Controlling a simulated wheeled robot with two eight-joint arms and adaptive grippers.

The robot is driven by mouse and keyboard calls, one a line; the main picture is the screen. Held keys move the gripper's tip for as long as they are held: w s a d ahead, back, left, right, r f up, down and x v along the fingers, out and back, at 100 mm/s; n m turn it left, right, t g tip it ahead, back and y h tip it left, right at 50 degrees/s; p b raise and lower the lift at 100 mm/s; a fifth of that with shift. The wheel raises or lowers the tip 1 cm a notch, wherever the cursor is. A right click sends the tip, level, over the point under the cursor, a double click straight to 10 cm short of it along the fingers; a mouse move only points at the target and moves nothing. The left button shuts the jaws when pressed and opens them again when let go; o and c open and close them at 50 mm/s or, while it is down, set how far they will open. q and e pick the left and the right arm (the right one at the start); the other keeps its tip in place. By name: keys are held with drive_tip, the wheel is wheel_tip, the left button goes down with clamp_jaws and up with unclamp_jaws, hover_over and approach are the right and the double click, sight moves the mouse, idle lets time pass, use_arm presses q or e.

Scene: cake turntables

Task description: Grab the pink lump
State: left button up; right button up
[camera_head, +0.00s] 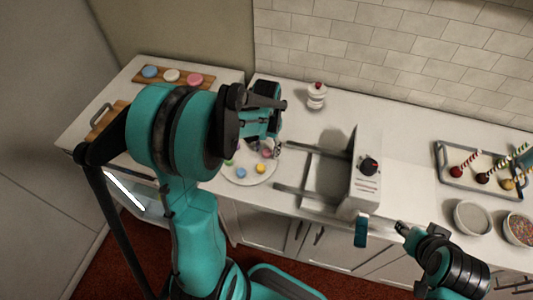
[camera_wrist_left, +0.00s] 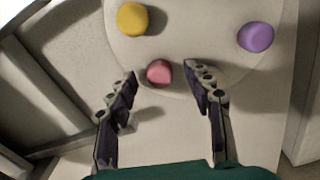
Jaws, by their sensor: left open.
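The pink lump (camera_wrist_left: 160,73) lies near the rim of a pale round plate (camera_wrist_left: 185,45) in the left wrist view. My left gripper (camera_wrist_left: 162,80) is open, with one fingertip on each side of the lump and a gap on both sides. In the head view the pink lump (camera_head: 267,153) shows on the plate (camera_head: 243,179), beside my left gripper (camera_head: 277,150), which partly covers that area. A yellow lump (camera_wrist_left: 132,19) and a purple lump (camera_wrist_left: 255,37) lie on the same plate. My right gripper (camera_head: 404,230) is at the lower right, its jaws unclear.
A white machine with a dial (camera_head: 368,182) and metal rails stands right of the plate. A wooden board (camera_head: 180,78) with round pieces is at back left. A tray of cake pops (camera_head: 447,182) and bowls (camera_head: 472,217) are at right. The counter behind the plate has free room.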

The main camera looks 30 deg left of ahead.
use_arm(q)
drive_tip(key=c, duration=1)
drive_tip(key=shift+r, duration=0.1)
